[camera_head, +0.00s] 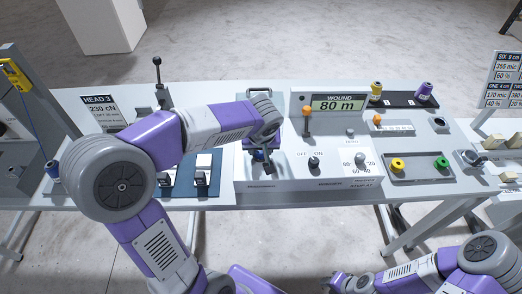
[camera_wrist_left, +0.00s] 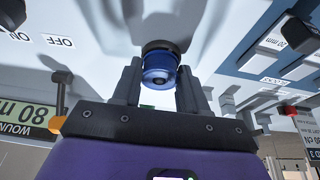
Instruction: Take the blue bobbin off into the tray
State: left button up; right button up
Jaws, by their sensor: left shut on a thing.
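The blue bobbin (camera_wrist_left: 158,66) is between the fingers of my left gripper (camera_wrist_left: 158,82) in the left wrist view, and the gripper is shut on it. A dark round part shows at the bobbin's far end; I cannot tell whether the bobbin still touches it. In the head view my left gripper (camera_head: 260,152) points down at the machine's front, left of the OFF/ON switch. A shallow grey tray (camera_head: 421,179) on the right holds a yellow and a green bobbin. My right gripper (camera_head: 343,284) is low at the bottom edge, its fingers unclear.
An orange-topped lever (camera_head: 307,119) stands beside the 80 m display (camera_head: 337,105). The black OFF/ON knob (camera_head: 314,163) and a grey dial (camera_head: 361,159) lie between my left gripper and the tray. A dark rack (camera_head: 401,99) with yellow and purple bobbins is behind.

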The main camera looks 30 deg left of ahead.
pick_arm(q)
jog(key=shift+r+p, duration=1.3)
jog(key=shift+r, duration=0.8)
jog(key=shift+s, duration=0.1)
